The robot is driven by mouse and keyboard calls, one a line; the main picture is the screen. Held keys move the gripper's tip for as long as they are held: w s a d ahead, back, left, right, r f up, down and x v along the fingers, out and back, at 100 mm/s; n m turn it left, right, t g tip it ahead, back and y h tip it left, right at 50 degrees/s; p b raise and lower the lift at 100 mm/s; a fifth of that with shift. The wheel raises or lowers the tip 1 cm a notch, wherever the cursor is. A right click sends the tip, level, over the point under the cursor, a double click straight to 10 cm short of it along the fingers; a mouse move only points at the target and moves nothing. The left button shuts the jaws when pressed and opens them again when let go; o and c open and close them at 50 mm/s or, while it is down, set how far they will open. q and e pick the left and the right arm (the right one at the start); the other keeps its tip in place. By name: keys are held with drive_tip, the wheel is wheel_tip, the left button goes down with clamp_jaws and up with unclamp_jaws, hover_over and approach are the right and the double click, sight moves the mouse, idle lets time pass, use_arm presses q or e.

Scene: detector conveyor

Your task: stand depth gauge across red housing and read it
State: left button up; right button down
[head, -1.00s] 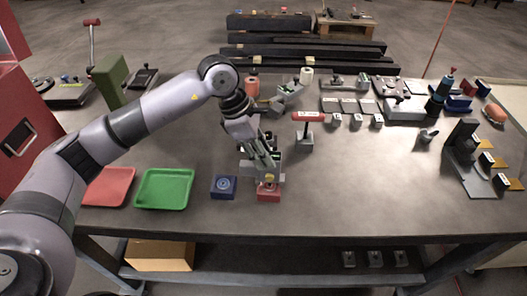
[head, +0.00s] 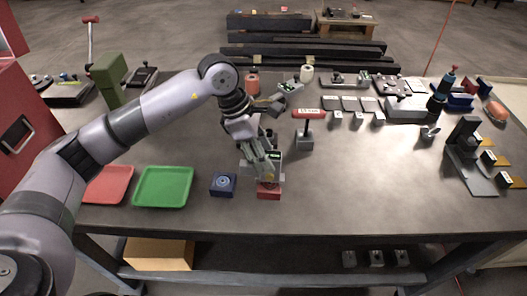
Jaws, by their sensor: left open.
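The red housing (head: 268,192) sits near the front edge of the table, with its top partly covered. The depth gauge (head: 279,178), grey with a small green display, stands upright over it, its crossbar reaching across the housing's top. I cannot tell whether the crossbar lies flat, and the display is too small to read. My left gripper (head: 267,172) is open, with its fingers pointing down in front of the gauge body and hiding part of it. I cannot tell whether the fingers touch it. My right gripper is not in view.
A blue housing (head: 223,185) sits just left of the red one. A green tray (head: 163,187) and a red tray (head: 107,184) lie farther left. The table's front right is clear.

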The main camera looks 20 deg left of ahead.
use_arm(q)
drive_tip(key=shift+r+p, duration=0.5)
drive_tip(key=shift+p, duration=0.05)
drive_tip(key=shift+a+r, duration=0.1)
drive_tip(key=shift+r, duration=0.3)
drive_tip(key=b+v, duration=0.3)
drive_tip(key=v, duration=0.8)
drive_tip(key=shift+r+b, duration=0.15)
drive_tip(key=shift+b, duration=0.25)
drive_tip(key=shift+s+a, duration=0.1)
drive_tip(key=shift+s, duration=0.05)
